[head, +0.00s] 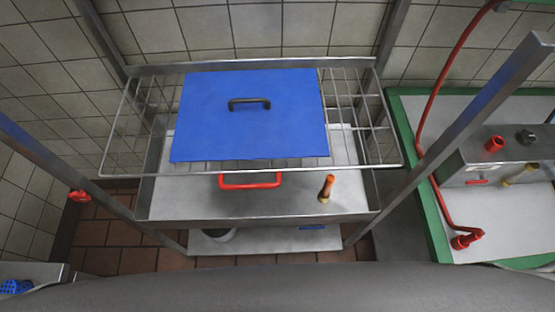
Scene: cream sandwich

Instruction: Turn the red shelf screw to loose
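A small red screw knob (80,196) sits on the left front post (95,188) of the metal wire shelf (125,174), low at the left of the head view. It is small in the picture, and I cannot tell how tight it is. Neither of my grippers shows in the head view.
A blue board (215,115) with a black handle lies on the wire rack. A red handle (250,185) and an orange-brown handle (327,186) show below it. A green-edged counter (428,205) with a red hose (433,110) is at right. A blue perforated object (15,286) is at lower left.

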